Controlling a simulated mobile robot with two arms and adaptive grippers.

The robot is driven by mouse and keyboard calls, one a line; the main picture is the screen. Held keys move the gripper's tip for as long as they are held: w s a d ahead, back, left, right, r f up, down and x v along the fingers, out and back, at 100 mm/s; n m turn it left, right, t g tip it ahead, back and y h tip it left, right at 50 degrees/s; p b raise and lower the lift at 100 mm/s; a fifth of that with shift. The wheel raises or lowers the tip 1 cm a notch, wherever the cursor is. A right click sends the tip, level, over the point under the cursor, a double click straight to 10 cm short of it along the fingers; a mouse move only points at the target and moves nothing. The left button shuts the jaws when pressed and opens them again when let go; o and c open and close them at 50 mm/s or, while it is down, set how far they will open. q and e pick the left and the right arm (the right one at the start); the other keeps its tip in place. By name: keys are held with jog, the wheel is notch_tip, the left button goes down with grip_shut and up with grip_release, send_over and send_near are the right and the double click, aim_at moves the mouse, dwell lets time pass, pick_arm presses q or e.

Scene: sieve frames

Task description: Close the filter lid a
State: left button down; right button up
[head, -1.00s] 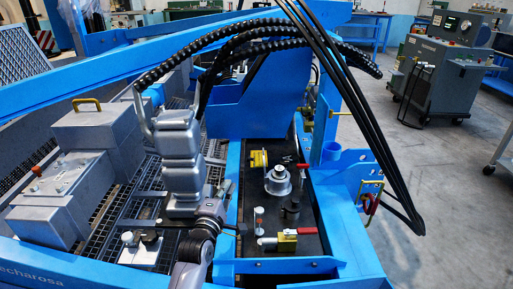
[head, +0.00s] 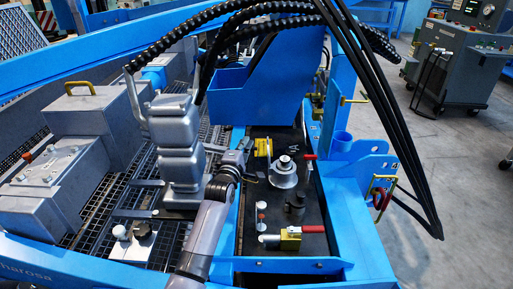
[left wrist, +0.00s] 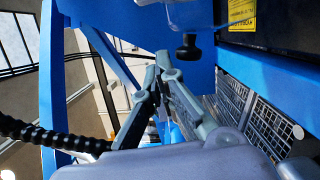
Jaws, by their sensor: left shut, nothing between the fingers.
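A silver round fitting with a flange (head: 283,175) stands on the dark panel in the blue frame. I cannot tell which part is filter lid a. My left gripper (head: 248,172) is just left of the silver fitting, seen small and partly hidden by its own wrist. In the left wrist view its fingers (left wrist: 157,88) are shut with nothing between them. A black knob (left wrist: 188,47) under a grey body shows above the fingers there. My right gripper is not in view.
A yellow valve with a red lever (head: 291,238) sits at the panel's front. A blue box (head: 240,95) and black hoses (head: 240,22) rise behind. A grey ribbed housing (head: 175,150) stands left of the arm on metal grating. Open floor (head: 465,190) lies at the right.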

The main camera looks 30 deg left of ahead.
aim_at(259, 150)
pick_arm(q)
jog(key=shift+w+d+r, duration=0.1)
jog(key=shift+w+d, duration=0.15)
jog(key=shift+d, duration=0.35)
jog(key=shift+w+d, duration=0.2)
jog(key=shift+d, duration=0.4)
jog(key=shift+w+d+r, duration=0.1)
jog(key=shift+w+d, duration=0.15)
jog(key=shift+d, duration=0.35)
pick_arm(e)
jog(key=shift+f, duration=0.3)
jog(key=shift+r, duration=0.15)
pick_arm(q)
jog(key=shift+w+d+r+m+p, duration=0.1)
jog(key=shift+d+m+p, duration=0.2)
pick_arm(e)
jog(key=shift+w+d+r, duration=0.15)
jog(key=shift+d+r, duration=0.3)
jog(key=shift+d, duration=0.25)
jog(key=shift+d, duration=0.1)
